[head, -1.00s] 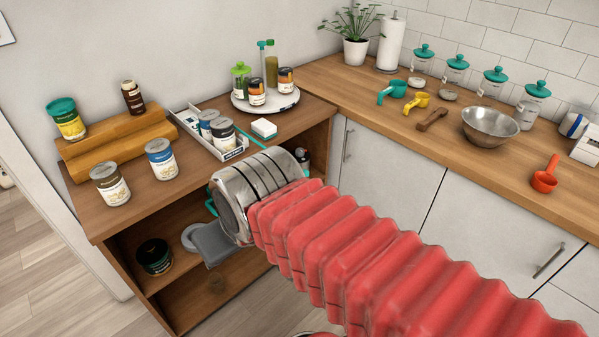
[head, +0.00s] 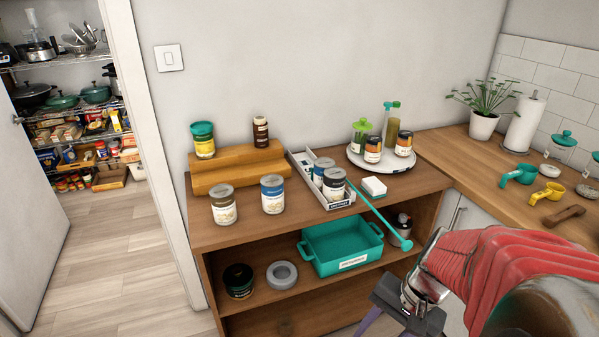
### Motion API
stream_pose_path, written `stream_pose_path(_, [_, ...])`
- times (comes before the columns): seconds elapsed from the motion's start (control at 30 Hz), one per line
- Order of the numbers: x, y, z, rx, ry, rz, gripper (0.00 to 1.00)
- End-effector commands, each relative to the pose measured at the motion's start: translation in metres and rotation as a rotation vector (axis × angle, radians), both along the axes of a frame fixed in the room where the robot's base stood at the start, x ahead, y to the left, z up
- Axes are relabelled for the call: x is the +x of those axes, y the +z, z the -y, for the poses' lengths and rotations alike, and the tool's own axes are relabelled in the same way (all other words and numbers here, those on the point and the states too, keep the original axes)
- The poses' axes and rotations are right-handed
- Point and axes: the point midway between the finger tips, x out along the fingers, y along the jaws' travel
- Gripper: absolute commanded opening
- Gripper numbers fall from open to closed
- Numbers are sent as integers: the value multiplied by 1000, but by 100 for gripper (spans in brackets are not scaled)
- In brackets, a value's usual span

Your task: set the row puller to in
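A white narrow tray (head: 301,166) stands on the wooden shelf top and holds a row of jars. A thin teal rod (head: 378,214), which looks like the row puller, runs from beside the front jar out past the shelf's front edge. It ends in a round teal knob (head: 407,245). My gripper (head: 385,330) is at the bottom right, below the knob and apart from it in the picture. Its purple fingers point down and their tips are cut off by the frame, so its opening is unclear.
A small white box (head: 373,187) sits beside the tray and rod. A turntable (head: 382,163) with bottles stands behind. Two jars, one white-labelled (head: 223,205) and one blue (head: 273,194), stand left. A teal bin (head: 342,242) sits on the shelf below.

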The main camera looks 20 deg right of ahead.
Motion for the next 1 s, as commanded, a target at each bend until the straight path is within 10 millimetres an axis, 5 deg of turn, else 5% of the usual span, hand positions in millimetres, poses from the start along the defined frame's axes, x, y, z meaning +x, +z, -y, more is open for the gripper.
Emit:
stream_pose_path(0.57, [19, -35, 23, 646, -740, -18, 43])
stream_pose_path(0.77, [37, -36, 55, 893, -1016, 48, 43])
stream_pose_path(1.0, [57, -30, 117, 1192, -1336, 196, 43])
